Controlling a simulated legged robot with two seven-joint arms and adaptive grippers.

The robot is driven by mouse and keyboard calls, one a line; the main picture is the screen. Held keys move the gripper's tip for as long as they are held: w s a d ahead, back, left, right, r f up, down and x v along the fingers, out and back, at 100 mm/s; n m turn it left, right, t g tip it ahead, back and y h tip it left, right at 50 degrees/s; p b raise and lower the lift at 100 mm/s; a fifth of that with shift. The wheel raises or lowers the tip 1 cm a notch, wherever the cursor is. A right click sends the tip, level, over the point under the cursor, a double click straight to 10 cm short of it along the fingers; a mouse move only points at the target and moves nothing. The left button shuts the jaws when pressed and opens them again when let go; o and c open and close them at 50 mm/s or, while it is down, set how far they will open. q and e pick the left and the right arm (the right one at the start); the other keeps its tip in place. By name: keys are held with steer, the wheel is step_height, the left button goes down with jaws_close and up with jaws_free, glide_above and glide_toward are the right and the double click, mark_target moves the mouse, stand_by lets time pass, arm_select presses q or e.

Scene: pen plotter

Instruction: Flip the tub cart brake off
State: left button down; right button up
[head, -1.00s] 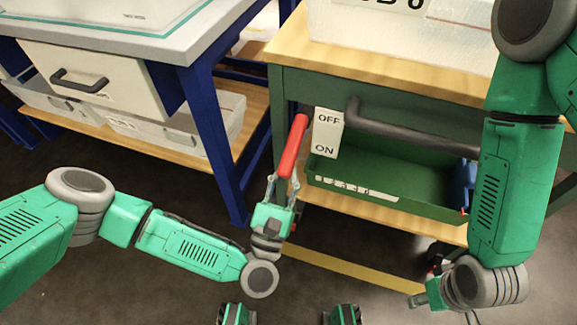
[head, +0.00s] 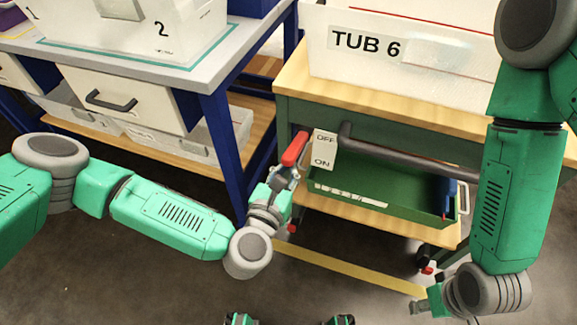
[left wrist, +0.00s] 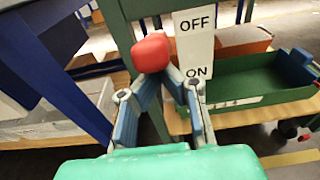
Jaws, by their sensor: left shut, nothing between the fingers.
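The red brake lever (head: 295,149) stands at the front left corner of the green tub cart (head: 300,107), beside a white OFF/ON label (head: 325,149). Its upper end is close to the OFF side. In the left wrist view, the rounded red end of the lever (left wrist: 152,52) shows left of the label (left wrist: 195,45). My left gripper (head: 286,174) is shut and empty, with its fingertips (left wrist: 158,76) right at the lever's near end; I cannot tell if they touch. My right gripper (head: 422,305) is low at the right; its finger state is unclear.
The cart carries a white TUB 6 bin (head: 400,55), a dark push handle (head: 410,153) and a green tray (head: 375,190) on its lower shelf. A blue-legged table (head: 225,145) stands close on the left. A yellow floor line (head: 350,268) crosses in front.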

arm_select(q)
steer(key=shift+w+r+p, duration=0.15)
steer(key=shift+r+p, duration=0.25)
steer(key=shift+r, duration=0.35)
arm_select(e)
steer(key=shift+r, duration=0.55)
arm_select(q)
steer(key=shift+r, duration=0.15)
